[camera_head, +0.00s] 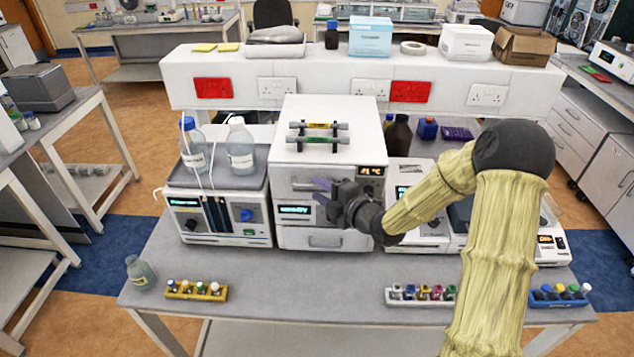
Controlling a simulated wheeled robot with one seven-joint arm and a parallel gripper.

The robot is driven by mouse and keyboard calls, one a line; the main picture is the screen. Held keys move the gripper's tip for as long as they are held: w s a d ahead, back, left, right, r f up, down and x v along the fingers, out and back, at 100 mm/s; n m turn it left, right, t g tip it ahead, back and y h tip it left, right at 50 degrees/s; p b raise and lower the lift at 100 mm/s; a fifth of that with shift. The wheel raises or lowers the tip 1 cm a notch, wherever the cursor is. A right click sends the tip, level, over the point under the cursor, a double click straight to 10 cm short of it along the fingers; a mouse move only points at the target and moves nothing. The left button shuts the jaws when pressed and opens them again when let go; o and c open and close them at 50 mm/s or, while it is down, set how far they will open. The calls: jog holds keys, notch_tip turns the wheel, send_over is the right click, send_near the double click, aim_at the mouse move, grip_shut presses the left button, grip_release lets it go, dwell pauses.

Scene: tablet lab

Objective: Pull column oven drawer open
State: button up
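The column oven is the white upright unit (330,160) in the middle of the bench, with a small temperature display and a lit status panel on its front. A drawer front with a handle (303,186) lies in its upper part and another with a handle (325,241) at its bottom. Both look closed. My gripper (321,193) is in front of the oven's middle, with its fingers pointing left toward the upper handle. The fingers look apart with nothing between them. The gripper hides part of the oven's front; I cannot tell whether it touches the handle.
An instrument with two bottles (240,150) on top stands directly left of the oven. Other instruments (545,240) stand to the right, partly behind my arm. Vial racks (197,291) (421,294) and a small bottle (140,273) line the front. The bench before the oven is clear.

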jog(key=shift+x, duration=0.95)
jog(key=shift+c, duration=0.4)
grip_shut()
jog(key=shift+w+d+f, duration=0.1)
jog(key=shift+w+d, duration=0.05)
